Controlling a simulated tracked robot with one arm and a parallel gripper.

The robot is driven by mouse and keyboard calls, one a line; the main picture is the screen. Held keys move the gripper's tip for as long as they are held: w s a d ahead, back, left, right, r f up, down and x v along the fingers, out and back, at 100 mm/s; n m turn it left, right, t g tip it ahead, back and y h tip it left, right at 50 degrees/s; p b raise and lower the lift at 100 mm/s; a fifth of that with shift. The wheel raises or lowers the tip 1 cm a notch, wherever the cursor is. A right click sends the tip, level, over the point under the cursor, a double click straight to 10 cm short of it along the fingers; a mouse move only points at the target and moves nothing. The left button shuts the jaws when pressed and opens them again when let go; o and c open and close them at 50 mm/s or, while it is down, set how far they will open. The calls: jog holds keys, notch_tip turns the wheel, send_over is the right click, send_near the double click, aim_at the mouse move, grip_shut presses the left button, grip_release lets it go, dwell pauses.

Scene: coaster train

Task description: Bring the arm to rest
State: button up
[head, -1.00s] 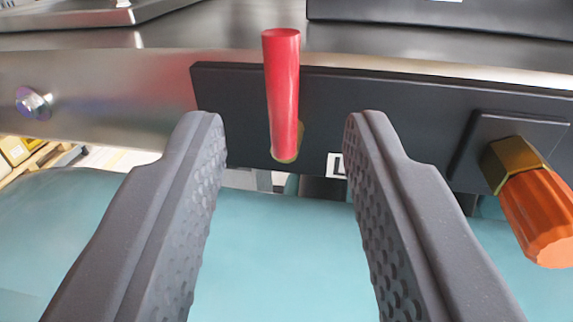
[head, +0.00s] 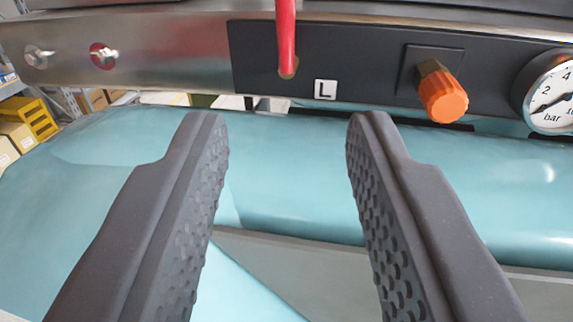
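My gripper (head: 287,118) is open and empty, with its two dark, textured fingers wide apart. A red lever (head: 286,38) stands upright on a black panel (head: 345,62), beyond and above the fingertips in the picture. Its top is cut off by the upper frame edge. The fingers are apart from the lever and do not touch it.
An orange knob (head: 443,97) and a pressure gauge (head: 552,92) sit on the panel to the right, near a label L (head: 325,89). A large teal rounded body (head: 290,175) lies below. Shelves with yellow bins (head: 38,116) stand at far left.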

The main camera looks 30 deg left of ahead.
jog(key=shift+d, duration=0.1)
dwell(0.3)
jog(key=s+d+m+h, duration=0.1)
jog(key=d+m+h, duration=0.1)
jog(key=d, duration=1.1)
jog(key=s+d+r+m+g+h, duration=0.1)
jog(key=d+h, duration=0.4)
jog(key=d, duration=0.9)
jog(key=shift+s+r+m+h, duration=0.15)
jog(key=shift+s+m+h, duration=0.15)
jog(key=shift+m, duration=0.6)
